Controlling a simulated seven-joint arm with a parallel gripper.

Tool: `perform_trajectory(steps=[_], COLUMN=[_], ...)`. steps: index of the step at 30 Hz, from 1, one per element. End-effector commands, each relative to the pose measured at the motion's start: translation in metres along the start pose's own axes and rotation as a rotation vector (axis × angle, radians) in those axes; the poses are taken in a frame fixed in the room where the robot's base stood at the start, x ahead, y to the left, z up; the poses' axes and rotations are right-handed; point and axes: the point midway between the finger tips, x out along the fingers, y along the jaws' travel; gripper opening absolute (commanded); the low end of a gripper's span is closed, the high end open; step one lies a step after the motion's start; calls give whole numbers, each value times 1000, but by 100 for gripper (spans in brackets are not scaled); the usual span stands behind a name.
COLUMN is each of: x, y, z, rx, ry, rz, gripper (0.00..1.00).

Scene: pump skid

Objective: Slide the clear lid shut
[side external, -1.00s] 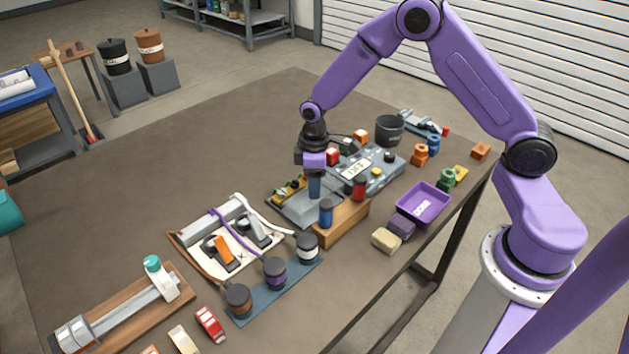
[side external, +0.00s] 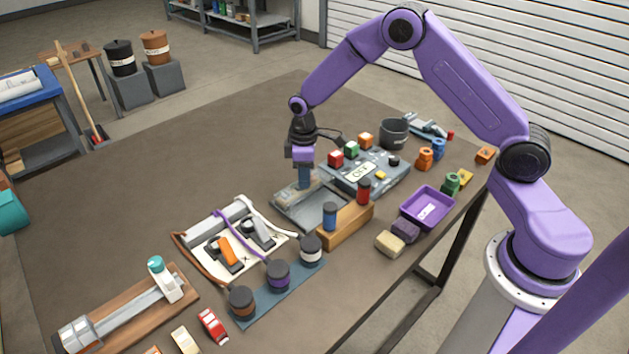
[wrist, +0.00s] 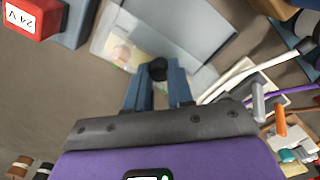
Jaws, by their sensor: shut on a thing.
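The clear lid (side external: 287,201) lies over the left part of a grey tray (side external: 312,213), and the contents under it look pale and blurred. In the wrist view the lid (wrist: 122,48) shows as a see-through panel beside the tray's bare grey surface (wrist: 185,22). My gripper (side external: 304,186) points down at the lid. In the wrist view my gripper (wrist: 158,76) has its blue fingers shut on a small black knob (wrist: 158,67). The fingers hide part of the lid. I cannot tell whether the lid fully meets the tray's end.
A grey control box (side external: 372,172) with coloured buttons stands behind the tray. A wooden block (side external: 345,227) with blue and red cylinders is close in front. A cable board (side external: 232,240) lies to the left. The table is clear at the back left.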

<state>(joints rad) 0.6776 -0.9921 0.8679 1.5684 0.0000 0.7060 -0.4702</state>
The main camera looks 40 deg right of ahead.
Motion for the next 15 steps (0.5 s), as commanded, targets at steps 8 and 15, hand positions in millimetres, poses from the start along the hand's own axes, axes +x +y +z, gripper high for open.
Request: perform_trajectory(steps=[8,15], x=[0,-1], y=[18,20], z=[-18,-20], rx=[-1,-1], ry=[1,6], rz=[1,4], gripper=[0,0])
